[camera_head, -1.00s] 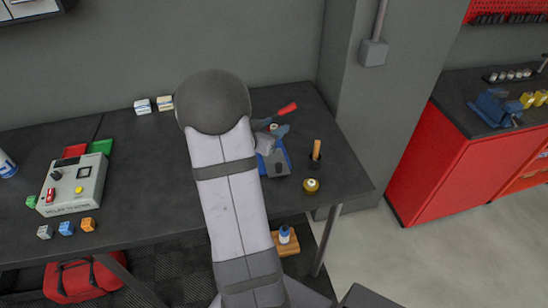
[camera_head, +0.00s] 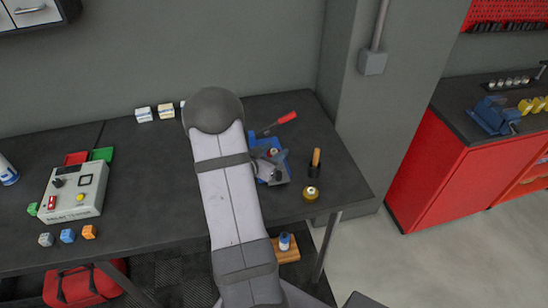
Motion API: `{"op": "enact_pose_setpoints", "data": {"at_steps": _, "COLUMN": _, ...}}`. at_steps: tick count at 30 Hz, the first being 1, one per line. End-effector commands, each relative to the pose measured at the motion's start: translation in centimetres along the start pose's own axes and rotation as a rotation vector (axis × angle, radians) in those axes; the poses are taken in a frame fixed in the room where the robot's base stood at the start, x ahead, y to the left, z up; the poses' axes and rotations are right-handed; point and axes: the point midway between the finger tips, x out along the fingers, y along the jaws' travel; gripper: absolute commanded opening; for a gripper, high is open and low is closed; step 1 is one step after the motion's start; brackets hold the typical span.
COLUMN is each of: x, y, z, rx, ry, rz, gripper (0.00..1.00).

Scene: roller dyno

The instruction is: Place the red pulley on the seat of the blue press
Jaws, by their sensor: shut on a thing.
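The blue press (camera_head: 262,143) stands on the right part of the dark workbench, with a lever with a red handle (camera_head: 287,118) rising to the right. My gripper (camera_head: 276,157) is at the press, in front of and over its body, and partly hides it. My gripper is shut on a small reddish thing, which I take to be the red pulley (camera_head: 272,152); it is tiny and partly covered. The press seat is hidden behind my gripper, and I cannot tell whether the pulley touches it.
An orange-handled tool in a dark holder (camera_head: 315,163) and a brass-coloured round piece (camera_head: 311,193) stand close right of the press. A grey control box (camera_head: 75,191), coloured cubes and red and green trays are on the left. The bench between the box and my arm is clear.

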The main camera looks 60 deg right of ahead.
Motion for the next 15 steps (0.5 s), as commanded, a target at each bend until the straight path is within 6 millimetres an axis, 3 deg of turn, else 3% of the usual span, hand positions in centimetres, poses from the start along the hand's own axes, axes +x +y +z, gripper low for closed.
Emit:
{"op": "enact_pose_setpoints", "data": {"at_steps": 7, "x": 0.9, "y": 0.0, "z": 2.4, "rx": -0.002, "ry": -0.002, "rz": 0.000, "gripper": 0.13}}
{"op": "enact_pose_setpoints", "data": {"at_steps": 15, "x": 1.2, "y": 0.0, "z": 2.9, "rx": 0.001, "ry": 0.001, "rz": -0.001, "gripper": 0.13}}
